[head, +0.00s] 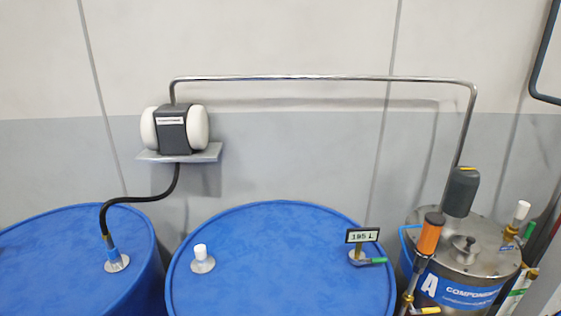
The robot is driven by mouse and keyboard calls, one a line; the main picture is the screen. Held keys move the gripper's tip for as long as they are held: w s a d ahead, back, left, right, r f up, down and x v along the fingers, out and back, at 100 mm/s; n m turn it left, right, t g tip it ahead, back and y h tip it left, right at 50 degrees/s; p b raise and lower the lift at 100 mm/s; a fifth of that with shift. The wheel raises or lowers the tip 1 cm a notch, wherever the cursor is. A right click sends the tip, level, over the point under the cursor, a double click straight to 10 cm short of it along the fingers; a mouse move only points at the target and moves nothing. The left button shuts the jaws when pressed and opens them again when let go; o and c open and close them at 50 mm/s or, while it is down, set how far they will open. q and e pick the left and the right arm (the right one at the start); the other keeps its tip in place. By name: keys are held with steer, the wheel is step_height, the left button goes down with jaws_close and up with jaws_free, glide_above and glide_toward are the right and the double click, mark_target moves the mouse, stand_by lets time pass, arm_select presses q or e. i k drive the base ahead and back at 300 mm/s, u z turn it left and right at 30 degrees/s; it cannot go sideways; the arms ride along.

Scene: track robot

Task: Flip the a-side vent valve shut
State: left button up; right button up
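The steel tank (470,262) labelled "A COMPONENT" stands at the right. At its right rim is a brass fitting (510,233) with a white cap (522,210) and a green lever (530,230), the likeliest vent valve. The lever looks tilted upward; I cannot tell whether the valve is open or shut. At the tank's front left is an orange-bodied cylinder (430,236) on a metal pipe, with a yellow lever (427,310) low at the picture's bottom edge. Neither of my grippers is in view.
A blue drum (280,265) in the middle carries a "195 L" display (362,236) and a green lever (373,261). Another blue drum (70,255) has a black hose (135,200) to a wall pump (173,130). A steel pipe (320,78) runs to the tank's grey cylinder (460,190).

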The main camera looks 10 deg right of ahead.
mark_target(531, 227)
steer(key=z, duration=1)
steer(key=k, duration=1.25)
steer(key=z, duration=1.75)
steer(key=i, duration=1.75)
steer(key=u, duration=1.2)
steer(key=i, duration=0.8)
steer(key=z, duration=0.4)
steer(key=k, duration=0.4)
steer(key=z, duration=0.1)
